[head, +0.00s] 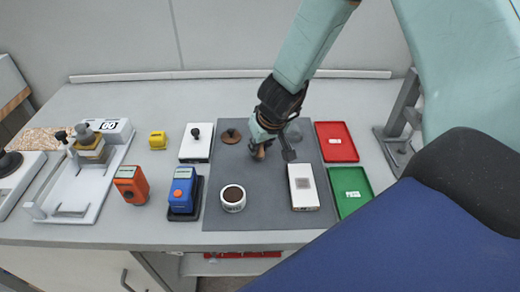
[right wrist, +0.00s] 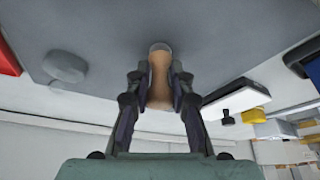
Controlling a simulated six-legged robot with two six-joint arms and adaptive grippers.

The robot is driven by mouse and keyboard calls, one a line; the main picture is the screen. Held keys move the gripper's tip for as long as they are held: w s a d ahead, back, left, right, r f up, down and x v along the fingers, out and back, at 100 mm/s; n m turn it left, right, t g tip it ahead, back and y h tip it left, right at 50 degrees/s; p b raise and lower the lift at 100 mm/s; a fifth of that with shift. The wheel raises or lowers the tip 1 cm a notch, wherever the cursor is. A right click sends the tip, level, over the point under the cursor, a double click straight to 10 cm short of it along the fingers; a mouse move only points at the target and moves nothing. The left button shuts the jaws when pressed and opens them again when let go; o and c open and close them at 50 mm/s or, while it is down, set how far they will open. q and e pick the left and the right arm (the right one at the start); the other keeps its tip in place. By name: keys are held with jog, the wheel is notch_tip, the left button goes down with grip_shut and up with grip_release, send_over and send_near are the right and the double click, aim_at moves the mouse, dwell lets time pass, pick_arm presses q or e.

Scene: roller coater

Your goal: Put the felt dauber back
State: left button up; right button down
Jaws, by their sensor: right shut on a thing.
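My right gripper (head: 270,146) is over the grey mat (head: 255,212), near its back half. It is shut on the felt dauber (head: 259,153), whose brown wooden end shows below the fingers. In the right wrist view the dauber (right wrist: 160,75) stands between the two fingers, with a pale rounded end at the top. Whether its far end touches the mat cannot be told. A white jar with a dark brown top or filling (head: 233,205) stands on the mat, in front of and left of the gripper. A brown knobbed disc (head: 231,136) lies to the gripper's left. My left gripper is not in view.
A grey round piece (head: 294,132) sits right of the gripper. A white box (head: 303,187), red tray (head: 336,142) and green tray (head: 351,191) stand to the right. Blue (head: 182,190) and orange (head: 131,185) devices stand left. The mat's front middle is clear.

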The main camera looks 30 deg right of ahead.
jog(key=shift+s+d+r, duration=0.15)
jog(key=shift+s+d, duration=0.1)
jog(key=shift+s, duration=0.2)
jog(key=shift+f, duration=0.25)
jog(key=c, duration=1.5)
grip_release()
jog(key=shift+c, duration=0.2)
jog(key=o, duration=0.3)
jog(key=shift+w+a, duration=0.2)
jog(key=shift+w, duration=0.2)
jog(key=shift+o, duration=0.3)
jog(key=shift+s+d, duration=0.2)
jog(key=shift+s, duration=0.15)
jog(key=shift+a+r+p, duration=0.15)
jog(key=shift+r+p, duration=0.25)
jog(key=shift+r, duration=0.3)
pick_arm(q)
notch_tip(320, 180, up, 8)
jog(key=p, duration=0.7)
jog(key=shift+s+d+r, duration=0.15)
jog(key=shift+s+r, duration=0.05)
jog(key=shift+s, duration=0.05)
pick_arm(e)
jog(key=v, duration=1.1)
jog(key=shift+s, duration=0.2)
jog(key=shift+w, duration=0.1)
